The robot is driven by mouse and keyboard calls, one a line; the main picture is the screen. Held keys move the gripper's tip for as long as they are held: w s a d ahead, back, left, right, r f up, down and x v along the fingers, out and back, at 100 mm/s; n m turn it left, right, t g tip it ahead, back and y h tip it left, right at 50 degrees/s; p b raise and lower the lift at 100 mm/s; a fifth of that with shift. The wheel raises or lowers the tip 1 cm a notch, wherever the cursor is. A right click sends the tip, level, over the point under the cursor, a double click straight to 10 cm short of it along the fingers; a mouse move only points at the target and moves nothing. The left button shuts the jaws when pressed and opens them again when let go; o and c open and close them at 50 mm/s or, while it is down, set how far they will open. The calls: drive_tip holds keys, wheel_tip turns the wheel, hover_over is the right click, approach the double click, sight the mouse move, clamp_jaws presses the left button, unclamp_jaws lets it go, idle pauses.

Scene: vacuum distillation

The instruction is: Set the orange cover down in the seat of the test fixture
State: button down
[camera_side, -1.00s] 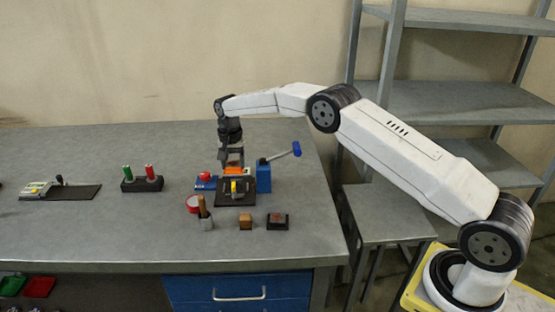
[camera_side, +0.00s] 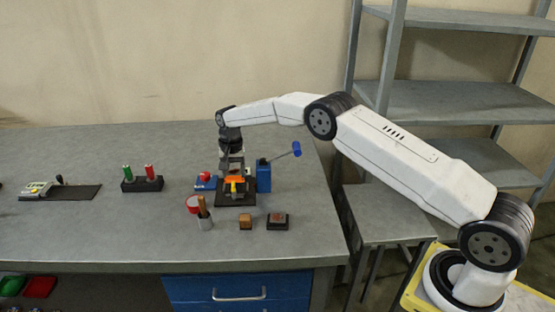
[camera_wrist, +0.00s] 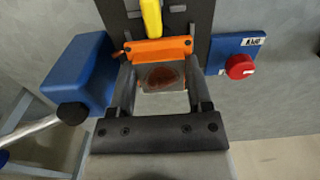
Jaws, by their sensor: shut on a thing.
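The orange cover (camera_side: 235,180) is held in my gripper (camera_side: 234,173), low over the dark test fixture (camera_side: 228,200). In the wrist view the orange cover (camera_wrist: 158,49) spans across the tips of both fingers of my gripper (camera_wrist: 160,64), with a grey, brown-stained surface showing between the fingers. The dark plate of the fixture (camera_wrist: 178,18) lies beyond the cover, with a yellow part (camera_wrist: 151,16) close to the cover's far edge. The seat itself is hidden, and I cannot tell whether the cover touches it.
A blue block (camera_side: 264,178) with a lever (camera_side: 284,155) stands close on the right. A blue box with a red button (camera_side: 205,177) is on the left. A red-rimmed round item, a brown-handled tool, a wooden block and a dark pad (camera_side: 277,221) lie in front.

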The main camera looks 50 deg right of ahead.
drive_tip(key=shift+f, duration=1.45)
drive_tip(key=shift+f, duration=0.7)
idle(0.9)
unclamp_jaws()
drive_tip(key=shift+r, duration=0.2)
idle(0.4)
drive_tip(key=shift+r, duration=3.25)
drive_tip(key=shift+s+r, duration=0.1)
